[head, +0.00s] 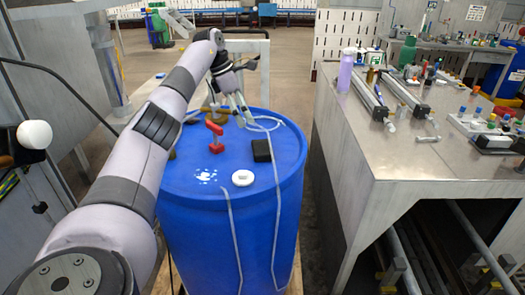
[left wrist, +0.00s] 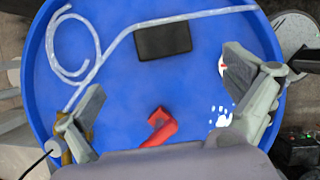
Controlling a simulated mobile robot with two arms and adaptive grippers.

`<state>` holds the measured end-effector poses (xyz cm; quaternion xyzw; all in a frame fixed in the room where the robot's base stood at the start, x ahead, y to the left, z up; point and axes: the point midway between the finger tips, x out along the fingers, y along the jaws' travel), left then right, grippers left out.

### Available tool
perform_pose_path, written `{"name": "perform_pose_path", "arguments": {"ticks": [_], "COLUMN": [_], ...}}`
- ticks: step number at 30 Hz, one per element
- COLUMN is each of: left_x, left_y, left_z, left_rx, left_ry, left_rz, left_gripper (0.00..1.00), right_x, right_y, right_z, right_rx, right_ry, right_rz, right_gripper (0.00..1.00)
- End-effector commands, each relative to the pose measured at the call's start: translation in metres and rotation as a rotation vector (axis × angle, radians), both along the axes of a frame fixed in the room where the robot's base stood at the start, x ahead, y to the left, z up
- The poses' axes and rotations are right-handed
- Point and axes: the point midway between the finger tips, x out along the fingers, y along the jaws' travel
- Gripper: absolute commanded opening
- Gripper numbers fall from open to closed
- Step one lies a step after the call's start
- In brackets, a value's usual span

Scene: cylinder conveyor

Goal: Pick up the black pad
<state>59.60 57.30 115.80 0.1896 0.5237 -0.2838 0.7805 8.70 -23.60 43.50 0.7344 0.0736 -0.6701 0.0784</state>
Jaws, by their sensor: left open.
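The black pad (head: 262,150) lies flat on top of the blue barrel (head: 185,176), right of its middle in the head view. In the left wrist view the black pad (left wrist: 163,41) is near the top middle, beyond the fingertips and touched by neither. My left gripper (head: 241,116) is above the far part of the barrel top, behind the pad, with its fingers pointing down. In the left wrist view my left gripper (left wrist: 165,88) has its two fingers wide apart with nothing between them. My right gripper is out of view.
A red fitting (head: 215,137), a white round piece (head: 242,178) and a clear hose (head: 260,127) share the barrel top. In the left wrist view the red fitting (left wrist: 160,128) lies near the gripper's palm. A metal workbench (head: 400,160) with parts stands right, across a gap.

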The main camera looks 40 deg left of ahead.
Motion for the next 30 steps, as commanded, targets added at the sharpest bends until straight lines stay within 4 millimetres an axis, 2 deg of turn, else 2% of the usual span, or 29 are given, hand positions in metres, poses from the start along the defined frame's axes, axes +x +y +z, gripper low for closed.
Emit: {"name": "perform_pose_path", "arguments": {"ticks": [3,9,16,22,25,30], "left_x": [0.008,0.019,0.023,0.028,0.033,0.035], "left_y": [-0.008,-0.017,-0.021,-0.031,-0.034,-0.035], "left_z": [-0.025,-0.057,-0.071,-0.096,-0.109,-0.117], "left_rx": [-0.001,-0.001,-0.001,-0.003,-0.004,-0.001], "left_ry": [0.003,0.001,-0.002,0.003,-0.001,-0.003], "left_rz": [-0.002,-0.001,0.0,-0.001,0.0,0.002], "left_gripper": [1.0,1.0,1.0,1.0,1.0,1.0], "right_x": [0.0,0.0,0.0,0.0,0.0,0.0], "right_y": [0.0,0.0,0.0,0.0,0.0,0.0], "right_z": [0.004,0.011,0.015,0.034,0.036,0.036], "right_rx": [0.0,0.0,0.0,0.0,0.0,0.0], "right_ry": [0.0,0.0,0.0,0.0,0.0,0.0], "right_rz": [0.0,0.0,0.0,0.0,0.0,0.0], "right_gripper": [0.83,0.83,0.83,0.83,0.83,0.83]}}
